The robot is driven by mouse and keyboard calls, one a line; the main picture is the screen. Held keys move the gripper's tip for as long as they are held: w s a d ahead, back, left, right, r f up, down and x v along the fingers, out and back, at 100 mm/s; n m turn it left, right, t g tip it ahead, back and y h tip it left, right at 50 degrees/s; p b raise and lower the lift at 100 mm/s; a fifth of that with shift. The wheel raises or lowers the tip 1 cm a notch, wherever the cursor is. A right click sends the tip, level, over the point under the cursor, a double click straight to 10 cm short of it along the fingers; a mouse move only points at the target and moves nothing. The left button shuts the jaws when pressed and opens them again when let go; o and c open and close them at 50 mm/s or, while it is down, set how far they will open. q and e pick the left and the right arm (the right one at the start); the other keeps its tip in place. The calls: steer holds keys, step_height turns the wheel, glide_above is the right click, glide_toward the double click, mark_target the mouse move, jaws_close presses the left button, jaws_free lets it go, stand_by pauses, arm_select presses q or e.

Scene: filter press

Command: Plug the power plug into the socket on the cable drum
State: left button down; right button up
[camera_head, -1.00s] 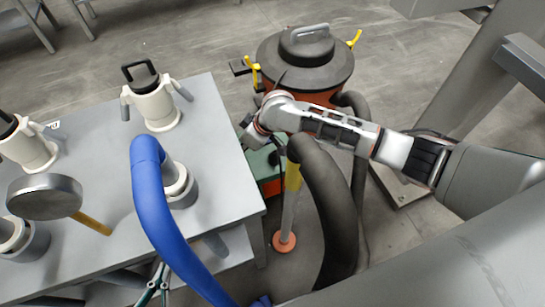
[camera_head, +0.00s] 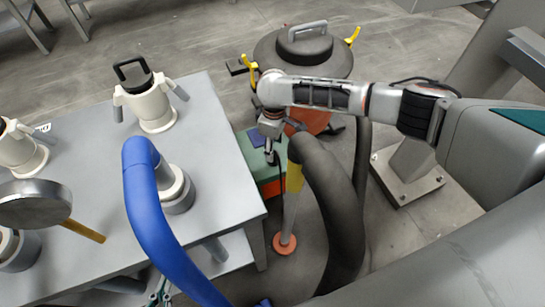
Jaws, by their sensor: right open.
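My right gripper (camera_head: 272,130) hangs at the end of my right arm, which comes in from the right. It is beside the orange vacuum and above a green-topped box (camera_head: 248,160) on the floor. Its fingers look small and point down, and it is open. A small dark piece with a thin black cable (camera_head: 274,160) shows just below the fingers; it may be the power plug, but I cannot tell whether it touches them. I cannot make out the cable drum or its socket for certain. My left gripper is not in view.
A thick black hose (camera_head: 335,200) and a pole with an orange foot (camera_head: 284,242) stand in front. A grey table (camera_head: 110,190) with white fittings and a blue hose (camera_head: 150,210) fills the left.

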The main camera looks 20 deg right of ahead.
steer(key=shift+s+f, duration=0.2)
steer(key=shift+f, duration=0.65)
steer(key=shift+w, duration=0.1)
steer(key=shift+r, duration=0.3)
steer(key=f, duration=0.1)
steer(key=f+b, duration=0.2)
steer(key=f, duration=0.1)
steer(key=shift+s+a, duration=0.1)
steer(key=shift+s, duration=0.2)
steer(key=shift+w+f+b, duration=0.25)
steer(key=shift+f+b, duration=0.2)
steer(key=shift+f, duration=0.45)
steer(key=shift+r, duration=0.25)
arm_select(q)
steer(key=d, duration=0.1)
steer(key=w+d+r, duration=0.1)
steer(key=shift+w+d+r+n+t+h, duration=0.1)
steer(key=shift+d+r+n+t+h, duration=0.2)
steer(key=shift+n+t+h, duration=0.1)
arm_select(e)
steer(key=c, duration=1.1)
